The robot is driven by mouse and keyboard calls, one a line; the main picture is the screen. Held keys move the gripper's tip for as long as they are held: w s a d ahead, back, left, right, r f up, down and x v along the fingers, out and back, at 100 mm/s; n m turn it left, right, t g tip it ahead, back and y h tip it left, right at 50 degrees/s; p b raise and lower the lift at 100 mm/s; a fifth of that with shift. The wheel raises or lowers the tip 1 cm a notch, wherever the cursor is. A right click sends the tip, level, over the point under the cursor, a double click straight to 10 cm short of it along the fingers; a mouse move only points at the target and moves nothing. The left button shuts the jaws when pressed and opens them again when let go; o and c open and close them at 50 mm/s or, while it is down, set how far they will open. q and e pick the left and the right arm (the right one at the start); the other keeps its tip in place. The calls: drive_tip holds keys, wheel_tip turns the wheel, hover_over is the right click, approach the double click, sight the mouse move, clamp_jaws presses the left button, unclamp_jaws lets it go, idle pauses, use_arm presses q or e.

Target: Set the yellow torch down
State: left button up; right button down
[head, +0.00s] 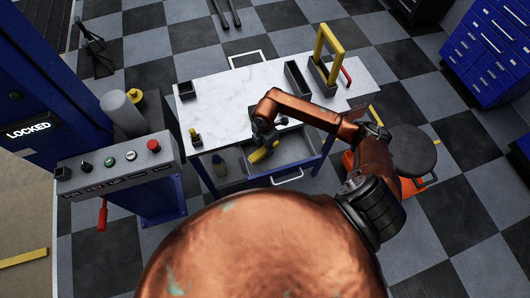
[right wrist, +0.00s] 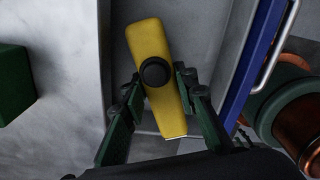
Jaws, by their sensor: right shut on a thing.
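The yellow torch (right wrist: 152,50) has a round black button and lies between the green fingers of my right gripper (right wrist: 160,82) in the right wrist view. The gripper is shut on it. In the head view the torch (head: 261,153) shows just below my right gripper (head: 262,139), over the open grey drawer (head: 295,145) at the front of the marble-topped table (head: 225,92). I cannot tell whether the torch touches the drawer floor. My left gripper is not in view.
A dark open box (head: 297,80) and a yellow frame (head: 333,50) stand on the table's right part. A small dark holder (head: 196,138) stands at its front left corner. A button console (head: 120,162) is to the left. The marble's middle is clear.

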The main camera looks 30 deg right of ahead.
sight(265, 153)
drive_tip(key=shift+f, duration=1.95)
drive_tip(key=shift+f, duration=0.1)
drive_tip(key=c, duration=1.5)
unclamp_jaws()
drive_tip(key=shift+c, duration=0.2)
wheel_tip(265, 153, up, 12)
drive_tip(key=shift+r, duration=0.15)
